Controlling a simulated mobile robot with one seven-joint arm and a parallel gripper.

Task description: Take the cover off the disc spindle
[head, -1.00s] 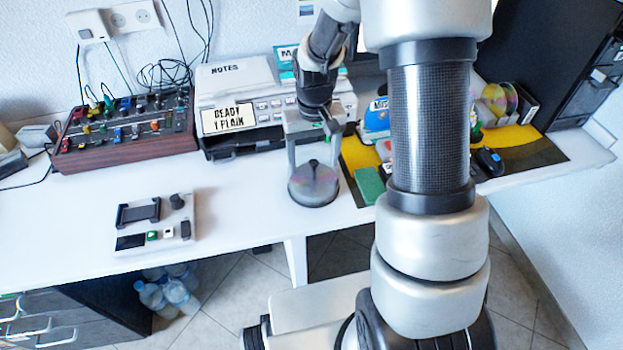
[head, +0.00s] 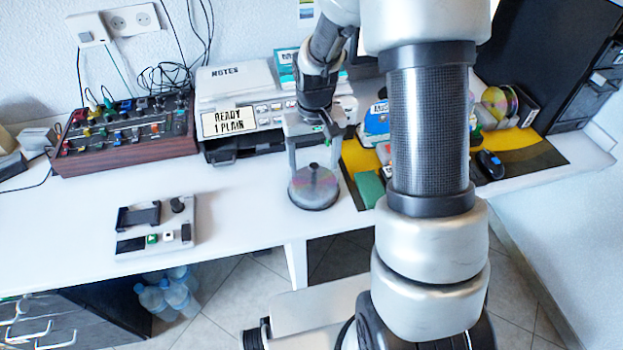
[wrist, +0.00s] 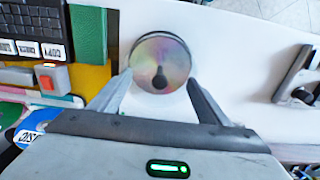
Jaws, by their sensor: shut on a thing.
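The disc spindle (head: 314,190) stands on the white desk, below my gripper, with a stack of shiny rainbow-tinted discs. In the wrist view the spindle (wrist: 160,62) shows from above as a round disc face with a dark knob shape on it. My gripper (head: 315,170) points down with one finger on each side of the spindle's top. The fingers (wrist: 160,85) also show in the wrist view, closed on the cover's sides. The cover is clear and its outline is hard to make out; I cannot tell whether it sits on the base or is raised.
A grey printer (head: 238,112) stands behind the spindle. A green box (head: 370,188) lies close on its right, on a yellow mat (head: 528,137). A small control panel (head: 156,224) lies to the left. The desk between panel and spindle is clear; its front edge is near.

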